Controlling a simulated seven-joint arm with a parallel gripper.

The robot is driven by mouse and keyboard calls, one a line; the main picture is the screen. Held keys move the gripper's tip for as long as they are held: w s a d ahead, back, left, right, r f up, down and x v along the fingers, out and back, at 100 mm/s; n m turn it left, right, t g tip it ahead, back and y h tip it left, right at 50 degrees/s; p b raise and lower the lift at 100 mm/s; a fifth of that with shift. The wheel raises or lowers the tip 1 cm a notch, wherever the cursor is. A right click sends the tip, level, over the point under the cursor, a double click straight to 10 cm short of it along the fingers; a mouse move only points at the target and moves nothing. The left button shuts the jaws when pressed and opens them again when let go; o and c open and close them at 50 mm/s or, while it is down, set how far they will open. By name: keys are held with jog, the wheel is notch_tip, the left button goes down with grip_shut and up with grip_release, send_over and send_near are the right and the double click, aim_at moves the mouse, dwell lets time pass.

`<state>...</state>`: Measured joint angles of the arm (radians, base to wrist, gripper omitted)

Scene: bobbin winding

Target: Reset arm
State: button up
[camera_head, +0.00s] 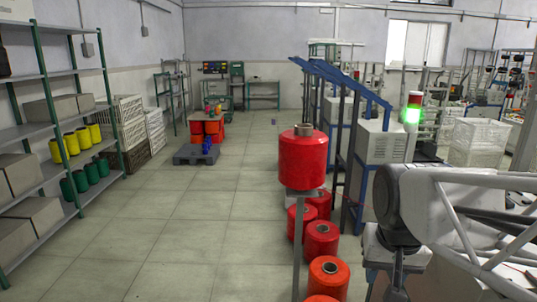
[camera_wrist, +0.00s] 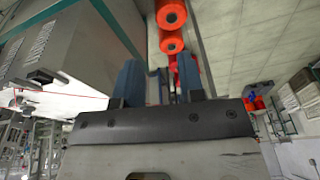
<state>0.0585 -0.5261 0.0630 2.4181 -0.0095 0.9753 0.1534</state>
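My gripper (camera_wrist: 161,62) shows in the wrist view with its two blue fingers apart and no object clearly held between them. Red bobbins (camera_wrist: 171,14) lie beyond the fingertips, and part of another shows behind the right finger. In the head view my arm is at the right, and I cannot make out the fingers there. A large red bobbin (camera_head: 303,160) sits upright on a stand (camera_head: 298,240) left of my arm. Several more red bobbins (camera_head: 321,240) stand low behind and beside the stand.
A grey machine (camera_head: 375,140) with blue rails and a lit green signal lamp (camera_head: 412,113) stands behind my arm. A shelf (camera_head: 40,135) with yellow and green spools is at the left. A dark pallet (camera_head: 196,154) is farther back. The middle floor is clear.

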jog(key=s+a+f+n, duration=0.1)
jog(key=s+f+n, duration=0.1)
jog(key=s+f, duration=0.2)
jog(key=shift+s+a, duration=0.4)
jog(key=shift+s, duration=0.65)
jog(key=shift+w+r, duration=0.1)
jog(key=shift+c, duration=0.2)
